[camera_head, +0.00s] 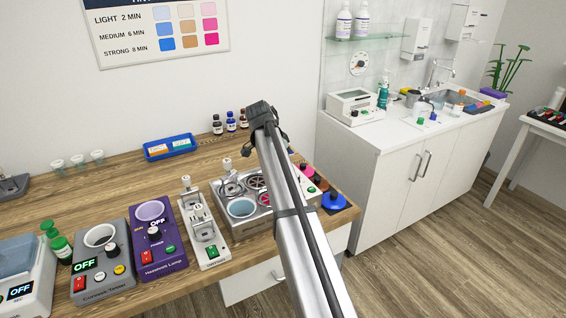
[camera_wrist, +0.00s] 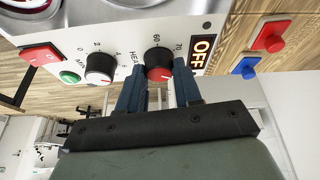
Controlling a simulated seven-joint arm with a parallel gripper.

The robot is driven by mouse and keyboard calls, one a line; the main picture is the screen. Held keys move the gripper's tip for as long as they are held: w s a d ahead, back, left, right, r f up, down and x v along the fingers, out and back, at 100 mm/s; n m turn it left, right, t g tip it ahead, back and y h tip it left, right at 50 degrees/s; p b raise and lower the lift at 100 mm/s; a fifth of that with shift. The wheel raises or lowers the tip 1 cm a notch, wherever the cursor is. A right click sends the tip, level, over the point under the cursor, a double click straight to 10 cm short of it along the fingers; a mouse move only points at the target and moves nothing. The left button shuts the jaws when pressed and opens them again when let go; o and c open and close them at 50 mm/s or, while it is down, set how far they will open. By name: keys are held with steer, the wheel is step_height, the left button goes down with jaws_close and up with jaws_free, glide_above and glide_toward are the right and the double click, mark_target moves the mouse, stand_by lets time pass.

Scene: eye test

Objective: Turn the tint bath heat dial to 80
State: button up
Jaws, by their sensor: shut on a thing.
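In the wrist view the heat dial (camera_wrist: 157,56), a black knob with a red face, stands on the pale panel (camera_wrist: 122,28) of the tint bath. The marks 60 and 70 show beside it; its exact setting cannot be read. My gripper (camera_wrist: 159,75) has its two dark blue fingers on either side of the dial and is shut on it. A display (camera_wrist: 201,48) beside it reads OFF. In the head view the metal tint bath (camera_head: 226,201) stands on the wooden counter. My arm crosses in front of it and hides the dial and gripper.
A second dial (camera_wrist: 100,67), a green button (camera_wrist: 69,77) and a red switch (camera_wrist: 40,54) share the panel. Red (camera_wrist: 270,36) and blue (camera_wrist: 245,67) pieces lie nearby. In the head view a white device (camera_head: 205,238) and a purple lamp unit (camera_head: 158,245) stand close on the left.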

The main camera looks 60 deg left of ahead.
stand_by(0.4)
steer(key=o, duration=1)
steer(key=shift+o, duration=0.2)
steer(key=v, duration=1.3)
steer(key=shift+r, duration=0.35)
steer(key=shift+s, duration=0.1)
